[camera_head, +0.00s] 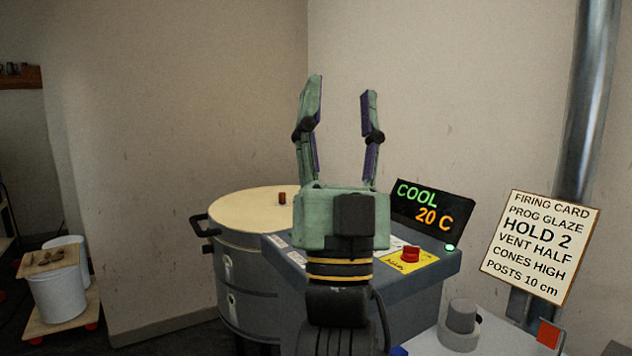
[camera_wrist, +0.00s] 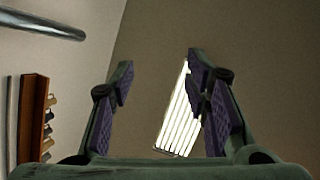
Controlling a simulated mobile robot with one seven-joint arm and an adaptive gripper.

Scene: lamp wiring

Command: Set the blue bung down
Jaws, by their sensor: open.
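My gripper (camera_head: 341,92) is raised with its fingers pointing up, spread wide and with nothing between them. In the wrist view my gripper (camera_wrist: 158,62) also shows two separated purple-padded fingers and an empty gap. No whole blue bung can be made out in either view. A small blue patch (camera_head: 398,351) shows at the bottom edge of the head view, and I cannot tell whether it is the bung. A small reddish-brown plug (camera_head: 282,198) stands on the round kiln lid (camera_head: 240,211), left of my gripper.
A control box with a red button (camera_head: 410,254) and a display reading COOL 20 C (camera_head: 433,209) stands behind my arm. A firing card (camera_head: 540,246) is at right, near a metal pipe (camera_head: 590,100). A grey cylinder (camera_head: 461,316) stands on a pale surface. White buckets (camera_head: 58,298) are at left.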

